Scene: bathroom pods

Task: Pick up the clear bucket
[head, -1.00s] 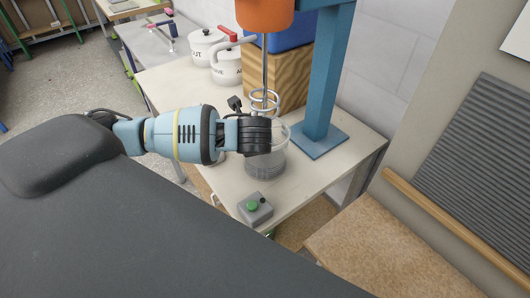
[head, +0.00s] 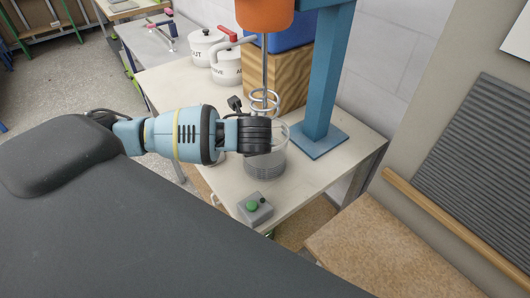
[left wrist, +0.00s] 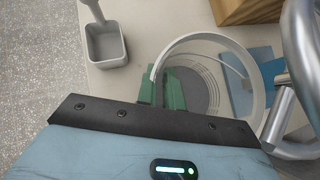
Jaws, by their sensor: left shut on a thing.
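The clear bucket (head: 266,164) stands on the pale table below the whisk of the blue mixer stand in the head view. It is see-through, with a round rim (left wrist: 257,68) and a ringed bottom in the left wrist view. My left gripper (head: 266,136) reaches in from the left at the bucket's upper edge. Its green finger pads (left wrist: 163,88) are shut on the near-left part of the rim. The gripper hides part of the rim in the head view. My right gripper is not in view.
The metal whisk (head: 265,100) hangs close above the bucket. The blue stand (head: 325,85) is just right of it. A grey button box (head: 256,208) sits at the table's front edge. White pots (head: 227,66) and a wooden block (head: 285,75) stand behind.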

